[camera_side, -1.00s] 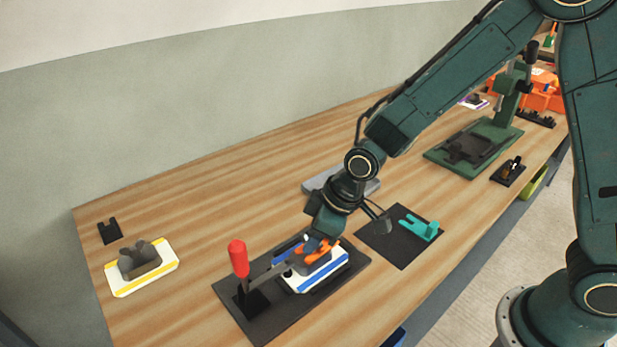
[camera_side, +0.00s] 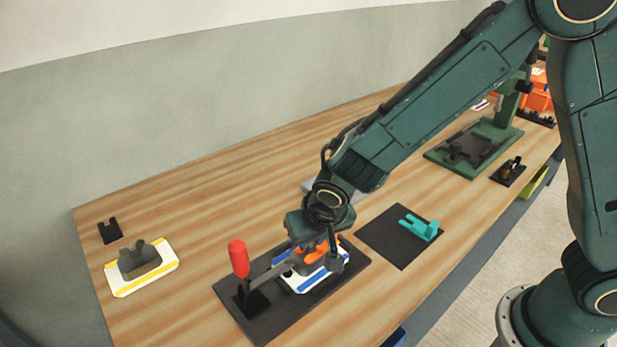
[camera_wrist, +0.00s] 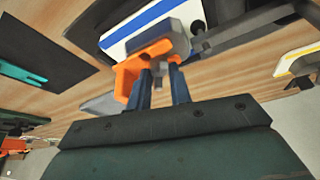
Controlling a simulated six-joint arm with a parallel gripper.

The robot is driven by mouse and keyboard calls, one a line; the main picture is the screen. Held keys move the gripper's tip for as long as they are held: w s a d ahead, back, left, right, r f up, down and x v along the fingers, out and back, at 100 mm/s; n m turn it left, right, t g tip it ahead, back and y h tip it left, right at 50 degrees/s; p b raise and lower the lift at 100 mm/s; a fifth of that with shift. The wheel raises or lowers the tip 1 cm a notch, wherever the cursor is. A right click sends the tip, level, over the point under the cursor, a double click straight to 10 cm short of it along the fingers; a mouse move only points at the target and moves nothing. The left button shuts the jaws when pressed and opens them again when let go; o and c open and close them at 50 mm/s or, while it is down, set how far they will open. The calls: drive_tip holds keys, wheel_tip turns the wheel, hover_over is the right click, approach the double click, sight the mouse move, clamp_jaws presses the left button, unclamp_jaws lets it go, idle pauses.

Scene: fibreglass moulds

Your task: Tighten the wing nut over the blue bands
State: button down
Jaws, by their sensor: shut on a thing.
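The white mould with blue bands (camera_side: 316,277) lies on a dark base plate (camera_side: 352,270); it also shows in the wrist view (camera_wrist: 148,24). An orange part (camera_side: 312,255) sits on top of it, and it shows in the wrist view (camera_wrist: 128,76) beside my fingers. My gripper (camera_wrist: 161,82) is shut on a small grey piece, which looks like the wing nut (camera_wrist: 158,72), at the orange part. In the side view my wrist hides the fingertips and the nut.
A red-handled clamp (camera_side: 238,259) stands on the left of the base plate, its arm reaching over the mould. A yellow-banded mould (camera_side: 122,287) lies far left. A dark mat (camera_side: 385,238) with a teal part (camera_side: 420,228) lies right. A green press (camera_side: 478,150) stands behind.

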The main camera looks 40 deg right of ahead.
drive_tip(key=m, duration=0.2)
drive_tip(key=m+h, duration=0.1)
drive_tip(key=m, duration=0.1)
drive_tip(key=shift+a+m+g+h, duration=0.2)
drive_tip(key=shift+m+g+h, duration=0.1)
drive_tip(key=shift+g, duration=0.1)
drive_tip(key=m+g+h, duration=0.1)
drive_tip(key=m, duration=0.3)
drive_tip(key=shift+w, duration=0.15)
drive_tip(key=shift+m+g, duration=0.3)
drive_tip(key=c, duration=1.3)
unclamp_jaws()
drive_tip(key=shift+o, duration=0.2)
drive_tip(key=shift+r, duration=0.1)
drive_tip(key=v, duration=1.3)
drive_tip(key=shift+a+r, duration=0.2)
drive_tip(key=shift+r, duration=0.1)
